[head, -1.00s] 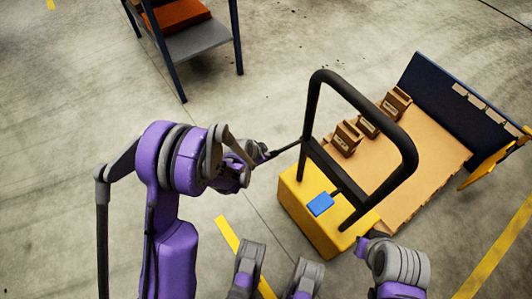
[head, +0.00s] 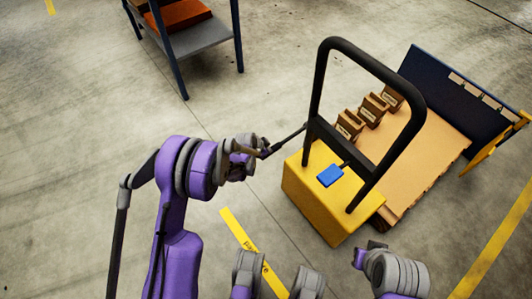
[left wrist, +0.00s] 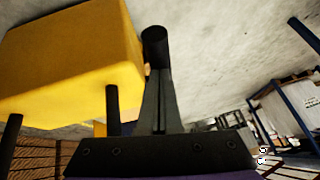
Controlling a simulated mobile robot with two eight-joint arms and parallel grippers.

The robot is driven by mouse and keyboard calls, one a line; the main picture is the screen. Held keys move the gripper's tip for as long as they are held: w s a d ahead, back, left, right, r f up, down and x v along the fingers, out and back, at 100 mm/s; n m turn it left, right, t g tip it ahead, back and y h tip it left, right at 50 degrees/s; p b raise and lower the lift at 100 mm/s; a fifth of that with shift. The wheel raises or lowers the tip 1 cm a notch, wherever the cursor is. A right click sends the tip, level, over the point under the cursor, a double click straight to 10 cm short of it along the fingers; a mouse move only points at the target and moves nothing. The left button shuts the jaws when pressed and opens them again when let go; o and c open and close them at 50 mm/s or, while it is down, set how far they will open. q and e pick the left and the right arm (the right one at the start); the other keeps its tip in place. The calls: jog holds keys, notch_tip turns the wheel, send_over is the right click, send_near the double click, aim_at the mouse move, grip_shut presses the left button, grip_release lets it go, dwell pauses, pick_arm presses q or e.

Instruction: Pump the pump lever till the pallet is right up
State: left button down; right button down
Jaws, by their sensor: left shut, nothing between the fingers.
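The pump lever (head: 288,139) is a thin dark rod at the left side of the yellow pump unit (head: 325,200). It slopes down and left from the unit to my left gripper (head: 264,152). In the left wrist view the lever's round black end (left wrist: 155,38) is at the shut fingers (left wrist: 158,105), with nothing held between them. Whether they touch it is unclear. The pallet (head: 425,150) is a tan deck behind the unit, carrying small brown boxes (head: 373,110). Its height off the floor is hard to judge. My right arm (head: 395,272) is at the lower right; its fingers are not clear.
A black hoop handle (head: 338,45) stands tall on the pump unit, near a blue pad (head: 330,175). A dark blue panel (head: 455,90) borders the pallet's far side. A blue-legged shelf (head: 200,38) stands at the top left. Floor between shelf and unit is clear.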

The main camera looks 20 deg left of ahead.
pick_arm(q)
notch_tip(320, 180, down, 5)
jog(key=shift+a+r+b, duration=0.1)
jog(key=shift+b, duration=0.35)
jog(key=shift+w+f, duration=0.1)
jog(key=shift+f, duration=0.75)
pick_arm(e)
jog(key=shift+s+f, duration=0.25)
jog(key=shift+f, duration=0.15)
pick_arm(q)
jog(key=shift+s+f, duration=0.1)
jog(key=shift+s, duration=0.1)
jog(key=shift+d, duration=0.2)
